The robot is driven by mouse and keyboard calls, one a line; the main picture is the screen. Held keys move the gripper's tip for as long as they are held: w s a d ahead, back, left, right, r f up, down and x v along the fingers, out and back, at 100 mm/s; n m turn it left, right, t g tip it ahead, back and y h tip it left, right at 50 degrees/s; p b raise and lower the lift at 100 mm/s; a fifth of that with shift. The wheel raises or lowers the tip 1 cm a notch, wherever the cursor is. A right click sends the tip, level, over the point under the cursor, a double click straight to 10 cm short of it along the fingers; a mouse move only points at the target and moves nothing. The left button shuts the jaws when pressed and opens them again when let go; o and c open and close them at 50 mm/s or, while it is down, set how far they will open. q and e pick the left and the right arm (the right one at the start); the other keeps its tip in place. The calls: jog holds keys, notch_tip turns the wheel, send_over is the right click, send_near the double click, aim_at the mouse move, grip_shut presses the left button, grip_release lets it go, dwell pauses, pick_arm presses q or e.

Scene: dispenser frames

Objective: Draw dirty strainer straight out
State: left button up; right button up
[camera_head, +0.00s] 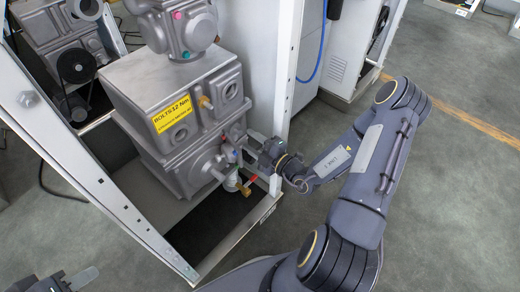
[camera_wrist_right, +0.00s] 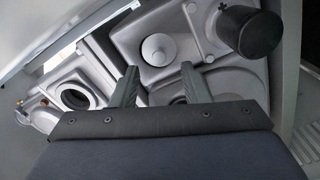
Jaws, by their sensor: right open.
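The grey metal dispenser housing (camera_head: 165,85) stands inside a white frame. My right gripper (camera_head: 258,150) is at the right side of its lower block; its fingertips are hard to see there. In the right wrist view my right gripper (camera_wrist_right: 158,82) is open, its two fingers apart with nothing held between them. A pale round piece with a small raised centre (camera_wrist_right: 158,49) sits in a grey recess beyond the fingers. I cannot tell whether it is the dirty strainer. My left gripper (camera_head: 72,281) shows only partly at the bottom left, and its opening is unclear.
A brass valve with a red handle (camera_head: 246,187) is just below my right gripper. A white frame post (camera_head: 283,70) stands close by. The wrist view shows a dark cylinder (camera_wrist_right: 248,32) at upper right and an open round port (camera_wrist_right: 75,96) at left.

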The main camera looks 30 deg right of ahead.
jog(key=shift+b+x, duration=0.3)
jog(key=shift+x, duration=1.35)
grip_shut()
jog(key=shift+p+v, duration=0.8)
jog(key=shift+v, duration=1.6)
jog(key=p, duration=0.1)
send_near(240, 134)
jog(key=shift+v, duration=1)
jog(key=shift+w, duration=0.1)
